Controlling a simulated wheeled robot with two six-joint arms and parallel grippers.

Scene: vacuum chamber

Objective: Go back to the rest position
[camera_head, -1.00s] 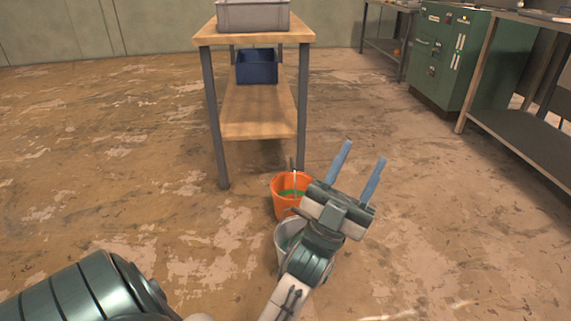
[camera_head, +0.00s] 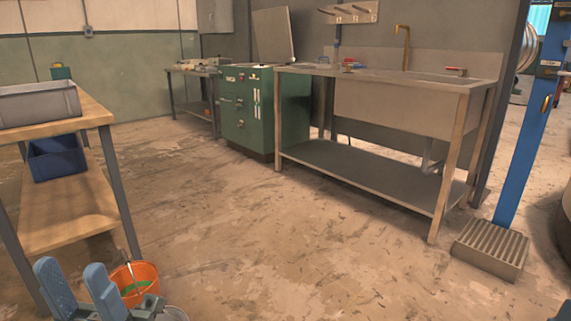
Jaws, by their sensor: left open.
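My left gripper (camera_head: 80,288) is at the bottom left of the head view. Its two blue fingers stand apart with nothing between them. An orange bucket (camera_head: 146,272) with something green inside stands on the floor just right of the fingers. My right gripper is not in view.
A wooden-topped table (camera_head: 97,113) at the left bears a grey crate (camera_head: 40,102), with a blue bin (camera_head: 57,158) on its lower shelf. A metal sink bench (camera_head: 400,84), green cabinet (camera_head: 248,110) and blue post (camera_head: 530,120) stand beyond. The middle floor is clear.

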